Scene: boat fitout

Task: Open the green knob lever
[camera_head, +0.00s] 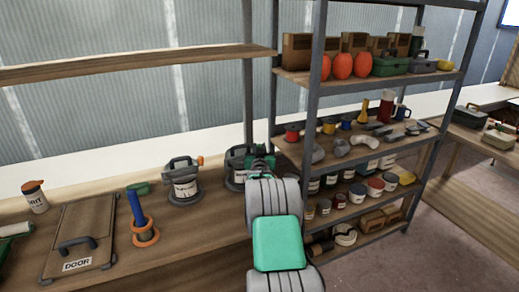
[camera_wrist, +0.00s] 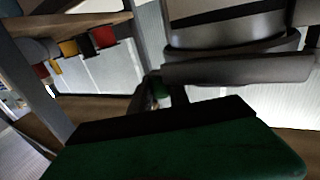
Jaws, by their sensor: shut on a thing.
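The right-hand dark grey canister-like device (camera_head: 235,170) stands on the wooden bench beside the shelf rack. My gripper (camera_head: 260,162) is at its upper right side, and my arm hides part of it. A small green piece, which looks like the green knob (camera_wrist: 159,88), shows just beyond the dark front of my gripper. My gripper is shut on the green knob lever; the grip itself is mostly hidden.
A similar device (camera_head: 185,187) with an orange knob stands to the left. Further left are a blue handle in an orange ring (camera_head: 142,232), a DOOR panel (camera_head: 80,240) and an orange-capped bottle (camera_head: 35,196). The loaded shelf rack (camera_head: 312,85) stands close on the right.

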